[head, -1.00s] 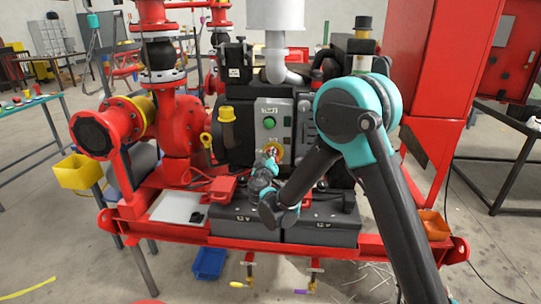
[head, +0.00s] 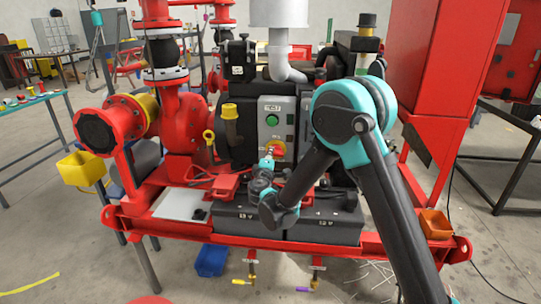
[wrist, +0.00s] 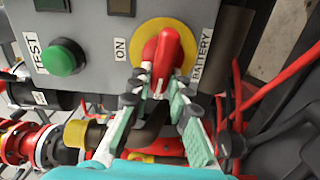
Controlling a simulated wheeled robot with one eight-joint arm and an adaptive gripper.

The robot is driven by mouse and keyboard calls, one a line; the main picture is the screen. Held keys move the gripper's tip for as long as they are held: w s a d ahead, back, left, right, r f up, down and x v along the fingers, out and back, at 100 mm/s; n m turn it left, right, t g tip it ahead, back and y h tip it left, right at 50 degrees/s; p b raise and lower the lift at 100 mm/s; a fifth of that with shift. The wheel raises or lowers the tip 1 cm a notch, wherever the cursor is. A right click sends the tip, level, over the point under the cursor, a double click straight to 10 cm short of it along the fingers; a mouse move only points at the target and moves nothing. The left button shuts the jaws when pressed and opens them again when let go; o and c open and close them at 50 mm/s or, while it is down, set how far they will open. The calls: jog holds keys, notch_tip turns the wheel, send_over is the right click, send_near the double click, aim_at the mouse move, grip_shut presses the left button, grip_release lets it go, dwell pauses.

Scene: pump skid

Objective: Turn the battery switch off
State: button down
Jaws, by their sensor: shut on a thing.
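The battery switch is a red handle (wrist: 168,52) on a round yellow plate (wrist: 193,32), on a grey control panel. In the wrist view, ON is printed to the left of the plate and BATTERY to its right. My gripper (wrist: 163,80) is shut on the near end of the red handle, one finger on each side. In the head view the yellow plate (head: 275,147) is low on the panel, and my gripper (head: 268,160) reaches it from below. There the gripper mostly hides the handle, so its angle is hard to read.
A green button (wrist: 63,57) marked TEST is on the same panel. Two dark batteries (head: 325,228) stand below the panel, under my forearm. A red cabinet (head: 436,75) stands to the right, and red pump pipework (head: 182,120) to the left.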

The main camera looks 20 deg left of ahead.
jog(key=shift+f+n, duration=0.1)
jog(key=shift+n, duration=0.5)
jog(key=c, duration=1.4)
grip_release()
jog(key=shift+s, duration=0.15)
jog(key=v, duration=1.1)
jog(key=shift+s+f, duration=0.1)
jog(key=shift+s, duration=0.3)
